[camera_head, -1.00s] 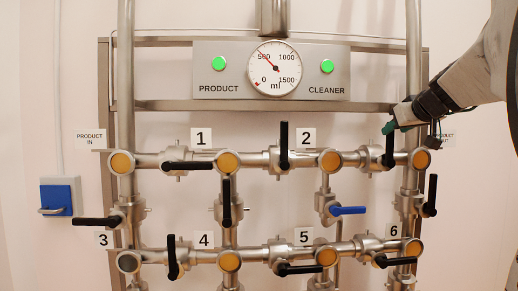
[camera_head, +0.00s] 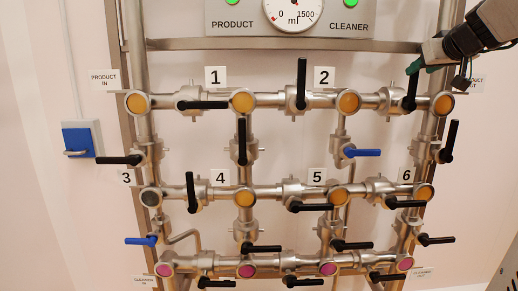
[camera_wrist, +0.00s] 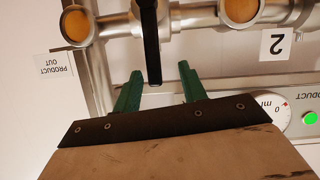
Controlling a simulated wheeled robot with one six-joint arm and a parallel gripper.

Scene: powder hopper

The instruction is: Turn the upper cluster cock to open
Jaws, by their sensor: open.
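The cock at the right end of the top pipe row has a black lever (camera_head: 411,90) that stands upright, across its pipe. In the wrist view this lever (camera_wrist: 150,40) points toward my gripper, and its free end lies between the two green fingers. My gripper (camera_wrist: 160,68) is open, with a visible gap to the finger on either side. In the head view my gripper (camera_head: 416,69) comes in from the upper right at the lever's top end. Which cock is called the upper cluster cock is not labelled.
Other black levers surround it, including the upright one by label 2 (camera_head: 301,83) and one on the right downpipe (camera_head: 449,141). Blue levers (camera_head: 362,153) sit lower. The gauge panel (camera_head: 340,12) is above. A blue wall switch (camera_head: 77,140) is far left.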

